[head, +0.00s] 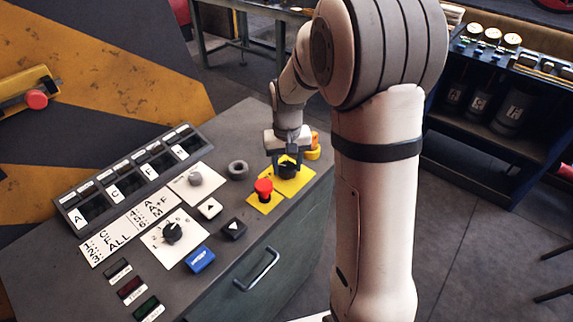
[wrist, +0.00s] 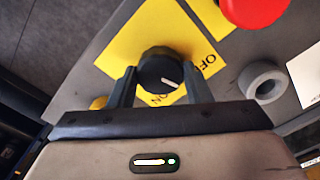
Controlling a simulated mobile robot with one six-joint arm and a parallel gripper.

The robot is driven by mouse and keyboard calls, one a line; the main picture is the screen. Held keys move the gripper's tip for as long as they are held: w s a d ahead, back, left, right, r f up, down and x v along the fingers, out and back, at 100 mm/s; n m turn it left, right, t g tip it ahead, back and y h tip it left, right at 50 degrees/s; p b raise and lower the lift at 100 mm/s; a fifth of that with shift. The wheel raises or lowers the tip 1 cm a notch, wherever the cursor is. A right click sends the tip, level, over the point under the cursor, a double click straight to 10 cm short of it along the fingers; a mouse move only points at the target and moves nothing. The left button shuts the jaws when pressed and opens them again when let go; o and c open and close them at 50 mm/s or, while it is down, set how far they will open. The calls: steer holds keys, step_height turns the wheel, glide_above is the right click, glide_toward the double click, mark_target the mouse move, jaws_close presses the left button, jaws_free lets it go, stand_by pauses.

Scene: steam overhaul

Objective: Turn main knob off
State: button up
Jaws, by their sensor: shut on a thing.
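The main knob (head: 287,172) is a round black knob on a yellow plate (head: 298,182) at the right end of the console. In the wrist view the knob (wrist: 156,68) has a white pointer line aimed to the lower right, between the printed words OFF and ON. My gripper (head: 286,160) reaches down onto the knob from above. In the wrist view my gripper (wrist: 160,76) has one dark finger on each side of the knob and is shut on it. The fingers hide part of the plate and lettering.
A red mushroom button (head: 263,187) stands close to the knob; it also shows in the wrist view (wrist: 254,8). A grey ring-shaped fitting (head: 238,170) is nearby. Another black selector knob (head: 172,232) sits on a white plate. A yellow-orange part (head: 313,149) is just beyond my gripper.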

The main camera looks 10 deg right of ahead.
mark_target(287, 167)
steer(key=n, duration=0.5)
steer(key=shift+n, duration=0.4)
stand_by(0.3)
steer(key=o, duration=1)
step_height(287, 167, up, 8)
steer(key=shift+f, duration=0.1)
steer(key=shift+s, duration=0.1)
